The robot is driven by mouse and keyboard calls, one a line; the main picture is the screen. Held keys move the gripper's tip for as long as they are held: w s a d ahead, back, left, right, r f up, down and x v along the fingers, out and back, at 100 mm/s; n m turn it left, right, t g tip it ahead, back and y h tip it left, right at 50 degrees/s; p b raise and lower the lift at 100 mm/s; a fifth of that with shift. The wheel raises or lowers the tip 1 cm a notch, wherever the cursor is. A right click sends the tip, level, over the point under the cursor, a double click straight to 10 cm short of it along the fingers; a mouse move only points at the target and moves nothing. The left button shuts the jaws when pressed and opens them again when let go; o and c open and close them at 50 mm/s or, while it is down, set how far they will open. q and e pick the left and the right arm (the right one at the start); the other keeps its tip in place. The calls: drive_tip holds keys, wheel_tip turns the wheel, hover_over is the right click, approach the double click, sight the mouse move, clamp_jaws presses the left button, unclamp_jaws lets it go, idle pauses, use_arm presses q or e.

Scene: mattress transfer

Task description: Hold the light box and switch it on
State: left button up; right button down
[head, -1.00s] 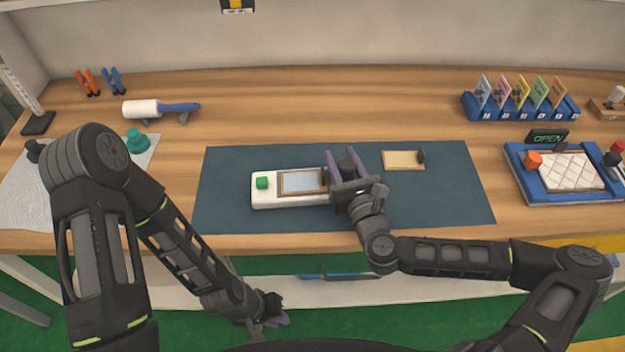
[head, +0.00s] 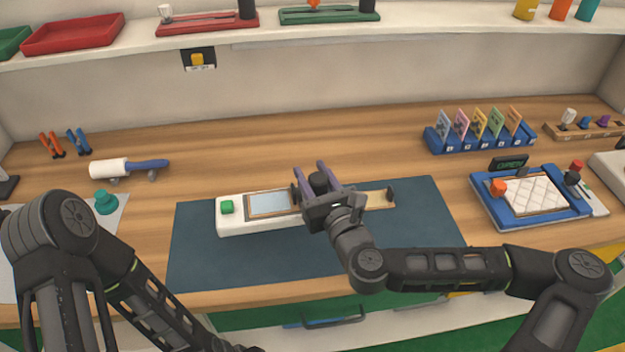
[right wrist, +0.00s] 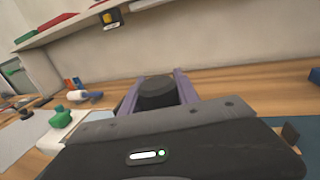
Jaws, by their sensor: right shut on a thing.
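The light box (head: 228,233) is a long white box lying on the dark blue mat (head: 200,266). It has a green button (head: 227,207) at its left end and a wood-framed pane (head: 270,203) on top. My right gripper (head: 317,176) is over its right end, with its purple fingers shut around an upright black knob (head: 319,183). The knob also shows between the fingers in the right wrist view (right wrist: 157,90). The gripper hides the box's right end. The green button shows in the right wrist view (right wrist: 61,118). My left gripper is below the head view.
A small framed plate (head: 380,199) lies right of the gripper. A blue tray with a white quilted pad (head: 484,207) is at right, a card rack (head: 436,145) behind it. A white roller (head: 108,169) and teal knob (head: 106,203) are at left. The mat's front is clear.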

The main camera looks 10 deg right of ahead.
idle(0.7)
